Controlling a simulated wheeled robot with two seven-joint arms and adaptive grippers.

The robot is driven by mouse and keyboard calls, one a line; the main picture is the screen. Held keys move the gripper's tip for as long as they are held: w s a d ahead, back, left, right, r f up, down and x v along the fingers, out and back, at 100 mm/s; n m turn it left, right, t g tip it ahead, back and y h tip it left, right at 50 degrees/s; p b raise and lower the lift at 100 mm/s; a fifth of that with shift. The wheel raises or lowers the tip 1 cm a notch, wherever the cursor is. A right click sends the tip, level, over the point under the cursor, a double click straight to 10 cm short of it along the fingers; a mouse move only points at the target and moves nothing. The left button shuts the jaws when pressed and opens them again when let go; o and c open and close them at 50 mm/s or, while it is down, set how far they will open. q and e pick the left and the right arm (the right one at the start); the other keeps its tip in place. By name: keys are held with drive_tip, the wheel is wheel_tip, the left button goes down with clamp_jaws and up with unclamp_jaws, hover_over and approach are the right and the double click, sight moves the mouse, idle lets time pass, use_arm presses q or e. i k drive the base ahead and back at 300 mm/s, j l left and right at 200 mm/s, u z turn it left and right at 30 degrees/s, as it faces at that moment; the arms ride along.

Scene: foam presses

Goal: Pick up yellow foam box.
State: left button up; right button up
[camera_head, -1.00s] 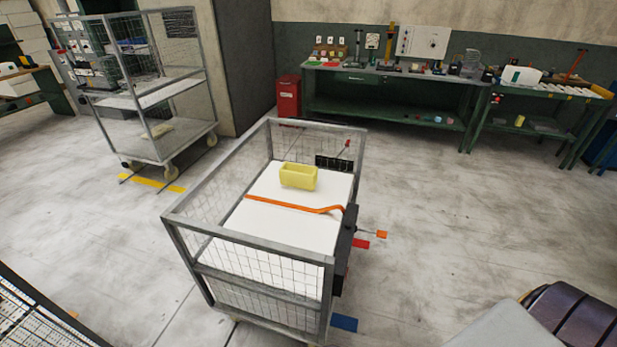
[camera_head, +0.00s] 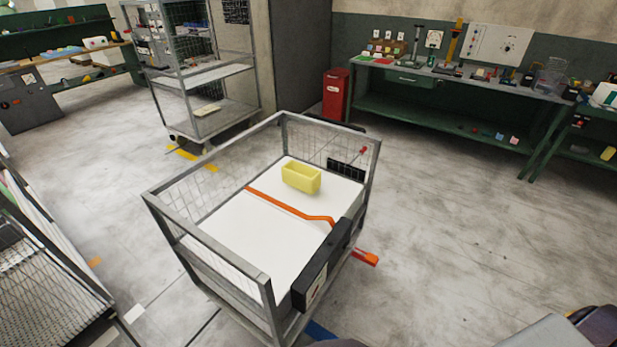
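The yellow foam box (camera_head: 301,178) is a small open-topped block. It sits upright on the white surface (camera_head: 250,232) inside a grey wire-mesh cart (camera_head: 207,295), toward the cart's far end. An orange strap (camera_head: 290,209) runs across the white surface on the near side of the box. Neither of my grippers shows in the head view, and nothing touches the box. Dark and grey parts at the bottom right edge look like my own arm.
Mesh sides surround the box; a black panel (camera_head: 322,267) is on the cart's right side. A tall shelf cart (camera_head: 198,75), a red bin (camera_head: 336,95) and a green workbench (camera_head: 440,115) stand behind. Another mesh cart (camera_head: 45,275) is at left. Floor to the right is clear.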

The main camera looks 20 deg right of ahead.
sight(307, 179)
drive_tip(key=l+u, duration=0.2)
drive_tip(key=l, duration=0.75)
drive_tip(key=l+u, duration=0.15)
drive_tip(key=l, duration=0.75)
drive_tip(key=k+l+u, duration=0.2)
drive_tip(key=l, duration=0.7)
drive_tip(key=i+l+u, duration=0.1)
drive_tip(key=l, duration=0.5)
drive_tip(key=i+l+u, duration=0.1)
drive_tip(key=l, duration=0.55)
drive_tip(key=i+l, duration=0.1)
drive_tip(key=l, duration=0.8)
drive_tip(key=i+u, duration=0.05)
drive_tip(key=i, duration=0.05)
